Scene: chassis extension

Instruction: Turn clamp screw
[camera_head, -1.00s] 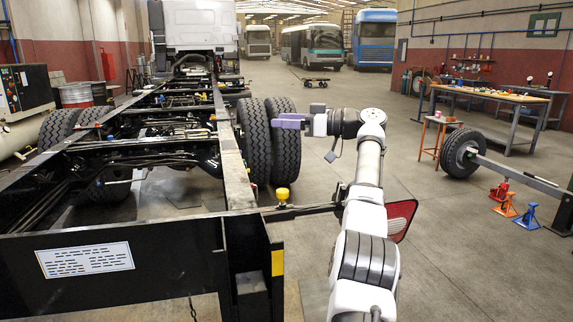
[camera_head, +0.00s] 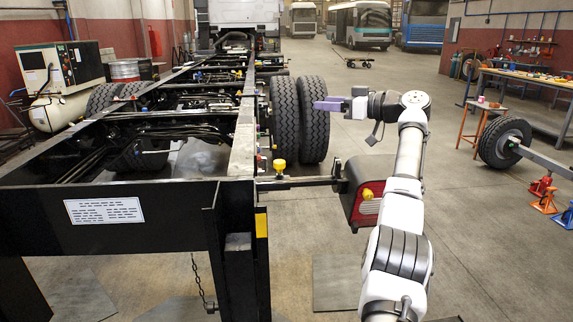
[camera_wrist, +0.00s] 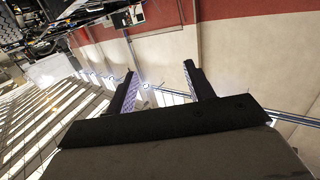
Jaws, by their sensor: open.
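The black truck chassis (camera_head: 130,222) fills the left of the head view. A yellow knob (camera_head: 279,165) stands on a bar beside its right rail, near the rear end. I cannot tell which, if either, is the clamp screw. My gripper (camera_head: 328,105), with purple fingers, is raised beyond these knobs, in front of the dual tyres in the picture. In the wrist view my gripper (camera_wrist: 160,78) is open and empty, its two fingers well apart.
Dual tyres (camera_head: 300,118) stand beside the right rail. A chain (camera_head: 198,275) hangs beneath the rear crossbeam. At right are a workbench (camera_head: 535,83), an orange stool (camera_head: 480,125), a loose wheel (camera_head: 503,142) and jack stands (camera_head: 543,190). Open floor lies between.

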